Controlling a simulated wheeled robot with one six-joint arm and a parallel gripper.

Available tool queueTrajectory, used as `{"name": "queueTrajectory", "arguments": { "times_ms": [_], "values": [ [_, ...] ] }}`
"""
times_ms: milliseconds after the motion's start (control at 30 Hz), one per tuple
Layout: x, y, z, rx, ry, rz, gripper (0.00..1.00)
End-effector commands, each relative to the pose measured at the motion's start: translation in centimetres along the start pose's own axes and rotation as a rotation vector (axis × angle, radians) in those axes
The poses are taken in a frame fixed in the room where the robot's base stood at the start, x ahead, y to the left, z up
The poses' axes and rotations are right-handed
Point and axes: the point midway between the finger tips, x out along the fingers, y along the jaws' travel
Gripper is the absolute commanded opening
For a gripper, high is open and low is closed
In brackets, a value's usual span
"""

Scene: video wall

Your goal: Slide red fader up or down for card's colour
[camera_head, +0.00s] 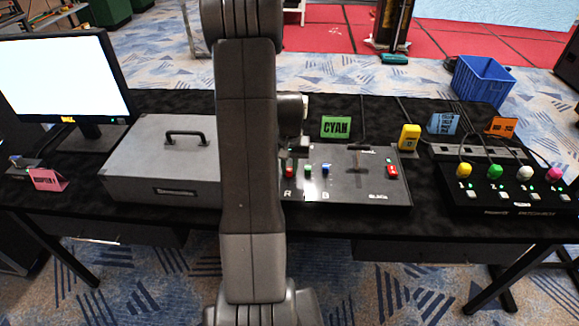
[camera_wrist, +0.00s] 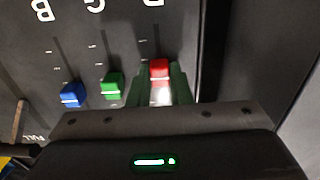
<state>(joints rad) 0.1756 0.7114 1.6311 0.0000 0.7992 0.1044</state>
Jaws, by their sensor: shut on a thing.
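A green card (camera_head: 336,127) reading CYAN stands at the back edge of the fader console (camera_head: 352,190). The red fader (camera_head: 289,172) is at the console's left, beside the green fader (camera_head: 307,170) and the blue fader (camera_head: 326,169). In the wrist view the red fader (camera_wrist: 159,70) sits between the two green-tinted fingers of my gripper (camera_wrist: 160,84), which is shut on it. The green fader (camera_wrist: 112,86) and blue fader (camera_wrist: 72,94) stand clear to its left. In the head view my arm hides part of the console's left side and my gripper is hard to make out.
A grey case (camera_head: 165,165) stands left of the console. A yellow box (camera_head: 409,137) is behind its right end, and a patch box (camera_head: 510,186) with coloured plugs stands further right. A red button (camera_head: 392,171) is on the console's right. A monitor (camera_head: 65,80) stands far left.

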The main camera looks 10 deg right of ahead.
Motion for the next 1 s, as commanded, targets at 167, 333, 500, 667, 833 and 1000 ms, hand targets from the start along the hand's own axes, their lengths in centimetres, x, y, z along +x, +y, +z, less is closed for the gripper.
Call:
{"name": "queueTrajectory", "arguments": {
  "times_ms": [167,333,500,667,833,1000],
  "values": [
    [0.1,0.0,1.2,-0.001,0.0,0.0,0.0],
    [0.1,0.0,3.2,-0.001,0.0,0.0,0.0],
    [0.0,0.0,3.6,0.0,-0.002,0.0,0.0],
    [0.0,0.0,3.7,0.0,-0.005,0.0,0.0],
    [0.0,0.0,3.6,0.0,-0.004,0.0,0.4],
    [0.0,0.0,3.6,0.0,-0.002,0.0,0.4]
  ]
}}
